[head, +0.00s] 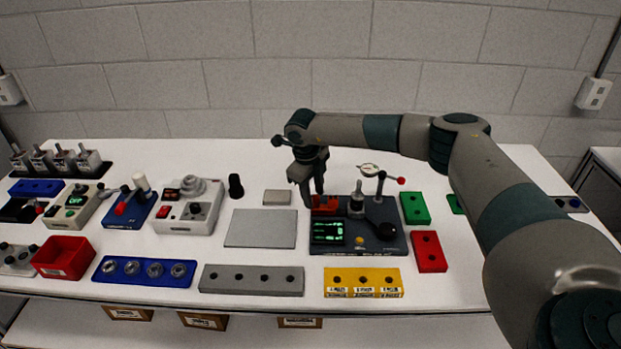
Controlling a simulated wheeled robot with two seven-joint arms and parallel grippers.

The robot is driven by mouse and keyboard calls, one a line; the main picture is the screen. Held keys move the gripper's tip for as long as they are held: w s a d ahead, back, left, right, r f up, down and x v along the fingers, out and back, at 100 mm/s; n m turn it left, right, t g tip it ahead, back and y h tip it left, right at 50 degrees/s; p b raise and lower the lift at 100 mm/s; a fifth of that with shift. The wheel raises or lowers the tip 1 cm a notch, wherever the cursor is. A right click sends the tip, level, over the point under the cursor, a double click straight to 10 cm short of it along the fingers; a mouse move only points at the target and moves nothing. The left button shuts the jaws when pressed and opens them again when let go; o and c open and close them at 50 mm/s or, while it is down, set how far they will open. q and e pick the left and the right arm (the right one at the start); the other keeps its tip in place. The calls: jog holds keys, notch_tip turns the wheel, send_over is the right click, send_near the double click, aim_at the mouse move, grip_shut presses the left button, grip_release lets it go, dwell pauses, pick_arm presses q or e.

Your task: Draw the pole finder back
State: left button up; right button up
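A dark test station (386,245) stands right of the middle of the table, with a green lit display, an upright metal post (356,203) and a round black knob (387,231). A red block (326,209) sits at its back left corner. I cannot tell for sure which part is the pole finder. My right gripper (313,198) points down at the red block, its fingertips at or just over it. The fingers hide part of the block, and whether they grip it is unclear. My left gripper is not in view.
A grey plate (262,228) lies left of the station. Green (415,208) and red (429,251) blocks lie to its right. A yellow block (362,282) and a long grey block (251,280) lie in front. Several devices fill the left side.

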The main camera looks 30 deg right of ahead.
jog(key=a+r+b, duration=0.1)
jog(key=r+b, duration=0.2)
jog(key=r, duration=0.5)
jog(key=s+a+r+b, duration=0.1)
jog(key=a+r+b, duration=0.1)
jog(key=r, duration=0.7)
jog(key=shift+s+a+b, duration=0.15)
jog(key=shift+b, duration=0.3)
jog(key=shift+f, duration=0.1)
